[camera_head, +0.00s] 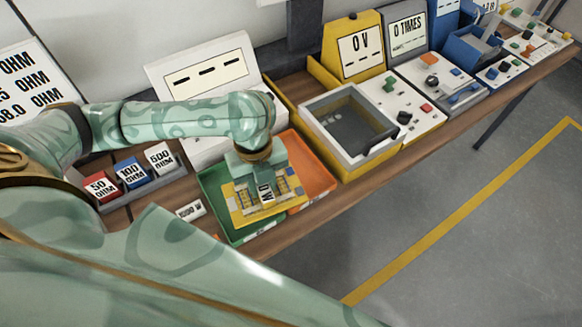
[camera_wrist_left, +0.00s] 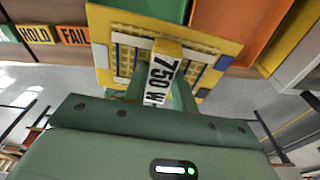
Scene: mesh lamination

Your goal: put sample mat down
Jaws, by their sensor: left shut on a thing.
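The sample mat (camera_head: 243,217) is a yellow square plate with a grid and pale and blue strips. It lies over the green tray (camera_head: 207,185) and reaches the edge of the orange tray (camera_head: 316,172). My left gripper (camera_head: 262,187) comes from above and is shut on the mat's raised middle grip. I cannot tell whether the mat touches the tray floor. My right gripper is not in view.
Red, blue and white ohm blocks (camera_head: 131,172) and a small white label block (camera_head: 190,211) stand left of the trays. A grey-lined open box (camera_head: 340,118) with yellow sides is to the right. Display stations line the bench behind. HOLD and FAIL labels (camera_wrist_left: 56,35) show in the wrist view.

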